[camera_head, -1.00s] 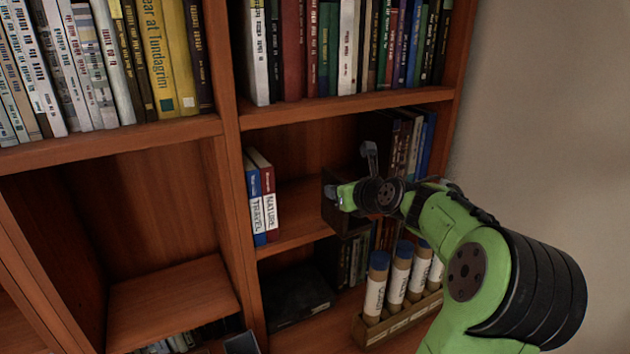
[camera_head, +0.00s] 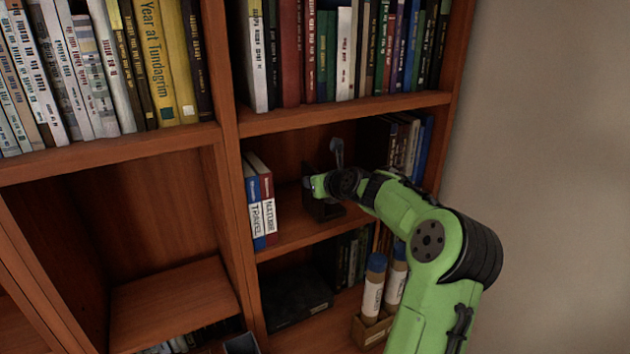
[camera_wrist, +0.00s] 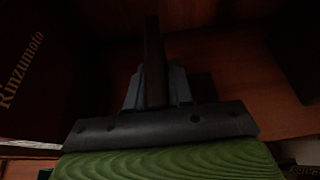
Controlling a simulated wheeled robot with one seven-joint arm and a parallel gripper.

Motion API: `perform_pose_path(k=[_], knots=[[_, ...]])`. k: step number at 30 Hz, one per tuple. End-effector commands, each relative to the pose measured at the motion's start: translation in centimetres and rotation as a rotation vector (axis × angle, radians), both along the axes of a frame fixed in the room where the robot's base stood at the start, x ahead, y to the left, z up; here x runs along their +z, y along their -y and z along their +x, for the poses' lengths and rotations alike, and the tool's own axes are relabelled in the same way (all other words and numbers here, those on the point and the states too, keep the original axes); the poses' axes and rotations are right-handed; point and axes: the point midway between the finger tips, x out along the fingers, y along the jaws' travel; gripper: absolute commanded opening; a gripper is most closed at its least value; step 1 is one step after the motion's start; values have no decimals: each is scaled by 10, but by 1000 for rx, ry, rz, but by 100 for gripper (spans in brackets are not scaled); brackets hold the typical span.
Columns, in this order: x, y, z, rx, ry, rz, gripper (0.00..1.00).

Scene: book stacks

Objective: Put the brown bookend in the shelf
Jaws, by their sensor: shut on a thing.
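The dark brown bookend (camera_head: 323,209) is in my gripper (camera_head: 327,170), inside the middle compartment of the right bookcase column. The gripper is shut on the bookend's upright part, and its fingers and wrist hide part of it. The bookend is low, close to the shelf board (camera_head: 290,232); I cannot tell whether it touches. It stands to the right of the blue and red books, apart from them. In the dark wrist view the bookend (camera_wrist: 154,65) shows as a narrow upright piece between the fingers.
A blue book (camera_head: 254,205) and a red book (camera_head: 266,200) stand at the compartment's left. Several books (camera_head: 412,140) stand at its right, behind my arm. Capped tubes (camera_head: 374,285) stand in a wooden holder below. A wall closes the right side.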

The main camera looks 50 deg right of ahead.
Motion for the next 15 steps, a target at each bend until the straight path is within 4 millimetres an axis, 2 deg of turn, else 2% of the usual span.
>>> perform_pose_path(k=[6, 7, 9, 12, 15], knots=[[0, 0, 1, 1, 7, -5, 0], [-4, 0, 0, 1, 0, 0, 23], [-3, 0, 0, 1, 0, 0, 34], [-3, 0, 0, 1, 0, 0, 47], [-3, 0, 0, 1, 0, 0, 47]])
